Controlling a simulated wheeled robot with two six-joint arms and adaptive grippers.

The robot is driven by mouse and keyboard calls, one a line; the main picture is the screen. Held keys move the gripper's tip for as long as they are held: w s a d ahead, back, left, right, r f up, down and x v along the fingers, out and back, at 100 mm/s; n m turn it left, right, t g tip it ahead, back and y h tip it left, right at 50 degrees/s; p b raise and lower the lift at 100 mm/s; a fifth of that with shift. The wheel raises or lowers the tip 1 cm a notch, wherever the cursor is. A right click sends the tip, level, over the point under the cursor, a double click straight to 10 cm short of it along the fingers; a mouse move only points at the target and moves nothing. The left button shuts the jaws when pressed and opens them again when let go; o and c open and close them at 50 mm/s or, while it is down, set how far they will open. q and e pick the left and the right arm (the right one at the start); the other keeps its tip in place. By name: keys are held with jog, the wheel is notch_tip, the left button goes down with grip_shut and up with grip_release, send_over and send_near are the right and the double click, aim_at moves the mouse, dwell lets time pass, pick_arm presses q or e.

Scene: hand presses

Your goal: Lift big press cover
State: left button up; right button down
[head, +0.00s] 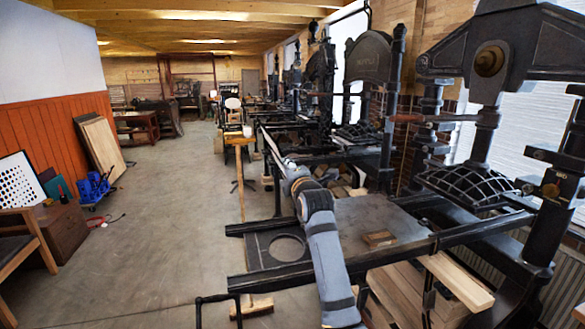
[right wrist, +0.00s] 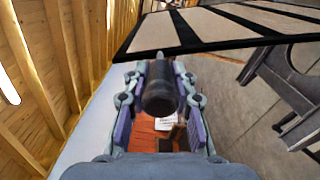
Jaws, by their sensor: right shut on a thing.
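In the right wrist view, the big press cover (right wrist: 215,28) is a dark frame with pale panels, seen at a slant across the top. A dark round handle (right wrist: 160,95) sticks out from its edge towards the camera. My right gripper (right wrist: 158,84) is shut on this handle, with a finger on each side. In the head view, my right arm reaches forward from the bottom middle, and its far end is too small to make out the jaws. I cannot clearly pick out the cover there. My left gripper is not in view.
The near press has a grey flat bed (head: 370,213) with a small wooden block (head: 379,239) on it. Dark rails run beside it, and a wooden beam (head: 455,281) juts out below. More presses stand behind. The floor (head: 165,220) at left is mostly clear.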

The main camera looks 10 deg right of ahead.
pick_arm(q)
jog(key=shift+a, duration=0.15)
pick_arm(e)
jog(key=shift+r, duration=0.25)
jog(key=c, duration=1.1)
grip_release()
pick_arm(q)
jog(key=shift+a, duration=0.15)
pick_arm(e)
jog(key=shift+a+f, duration=0.1)
jog(key=shift+f, duration=0.05)
jog(key=s, duration=0.7)
jog(key=shift+s, duration=0.25)
